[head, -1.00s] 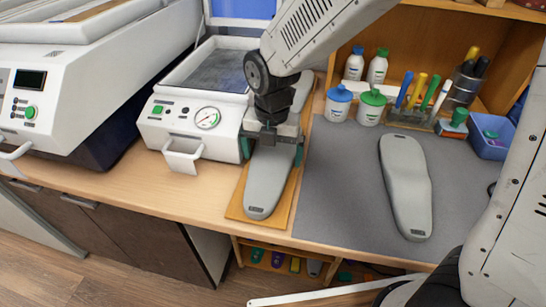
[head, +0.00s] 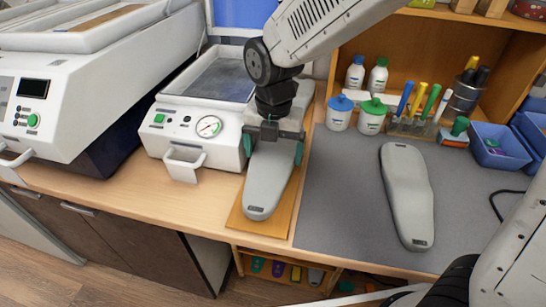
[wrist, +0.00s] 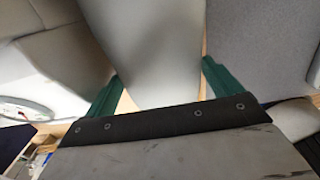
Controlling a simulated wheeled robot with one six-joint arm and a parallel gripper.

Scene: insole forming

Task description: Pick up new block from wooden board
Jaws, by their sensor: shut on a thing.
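A grey, foot-shaped block (head: 266,190) is over the wooden board (head: 284,222), its narrow end toward the front edge of the table. My gripper (head: 272,150) is over the block's middle from above, with a green finger on each side, shut on it. The block seems slightly raised off the board, but the gap beneath is hidden. In the wrist view the block (wrist: 150,45) runs between the two green fingers of my gripper (wrist: 160,85). My wrist and forearm hide part of its far end.
A second grey block (head: 407,195) lies on the grey mat (head: 340,215) to the right. A white machine with a gauge (head: 197,135) stands close on the left. Bottles, lidded jars (head: 371,117), pens and a blue bin (head: 497,147) line the back right.

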